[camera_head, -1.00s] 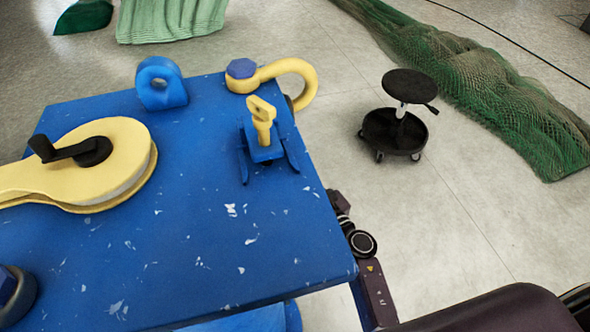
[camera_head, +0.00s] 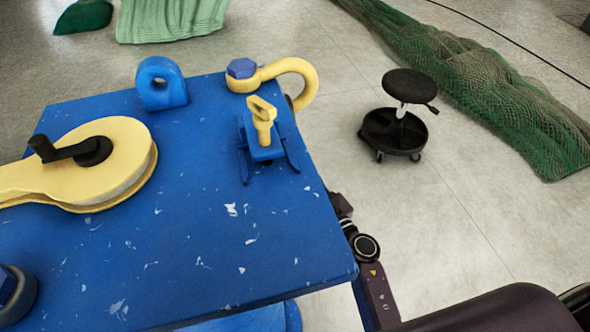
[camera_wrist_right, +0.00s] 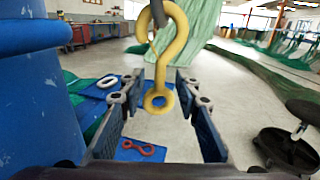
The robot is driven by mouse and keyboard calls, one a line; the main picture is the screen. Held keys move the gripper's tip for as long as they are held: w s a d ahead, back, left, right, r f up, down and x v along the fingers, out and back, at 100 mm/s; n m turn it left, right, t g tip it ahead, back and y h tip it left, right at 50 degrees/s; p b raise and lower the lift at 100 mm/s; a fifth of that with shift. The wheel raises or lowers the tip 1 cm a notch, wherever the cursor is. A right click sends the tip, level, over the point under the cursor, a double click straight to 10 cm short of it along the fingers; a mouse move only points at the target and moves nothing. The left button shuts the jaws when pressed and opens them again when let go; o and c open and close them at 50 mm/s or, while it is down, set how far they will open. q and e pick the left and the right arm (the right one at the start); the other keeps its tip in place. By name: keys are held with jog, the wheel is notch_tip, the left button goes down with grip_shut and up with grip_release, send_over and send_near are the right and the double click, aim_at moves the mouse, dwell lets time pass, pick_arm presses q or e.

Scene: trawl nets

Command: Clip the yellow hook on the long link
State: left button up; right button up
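In the right wrist view, a yellow hook (camera_wrist_right: 178,45) hangs upright, its round eye at the bottom. Its curved top meets a dark grey piece (camera_wrist_right: 159,13) at the upper edge; I cannot tell whether this is the long link. My right gripper (camera_wrist_right: 160,78) is open, with one finger on each side of the hook's lower part. No clear contact with the hook shows. In the head view my right arm is beside the table's right edge, its gripper hidden. My left gripper is not in view.
The blue table (camera_head: 200,250) holds a yellow pulley block (camera_head: 110,165), a yellow shackle (camera_head: 290,66), a blue eye piece (camera_head: 160,85) and a yellow-topped stand (camera_head: 262,135). A black stool (camera_head: 395,130) and green net (camera_head: 480,85) are right. A red link (camera_wrist_right: 137,148) lies below.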

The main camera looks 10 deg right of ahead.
jog(key=v, duration=1.1)
jog(key=s+d+f+m+g+h, duration=0.15)
jog(key=s+f+m+g, duration=0.35)
jog(key=f+m, duration=0.9)
jog(key=s+f+m+g+h, duration=0.25)
jog(key=s+f+m, duration=0.5)
jog(key=f, duration=1.35)
jog(key=s+d+f+m+g, duration=0.1)
jog(key=s+f+m+g, duration=0.2)
jog(key=s+f+m, duration=0.2)
jog(key=s+d+f+m+g, duration=0.2)
jog(key=s+f+m, duration=0.3)
jog(key=s, duration=0.7)
jog(key=s+d+f+m+g+h, duration=0.1)
jog(key=s+d+f+m+g, duration=0.1)
jog(key=s+f+m, duration=0.3)
jog(key=s+g, duration=0.1)
jog(key=s, duration=0.3)
jog(key=shift+f+g, duration=0.35)
jog(key=shift+f, duration=0.05)
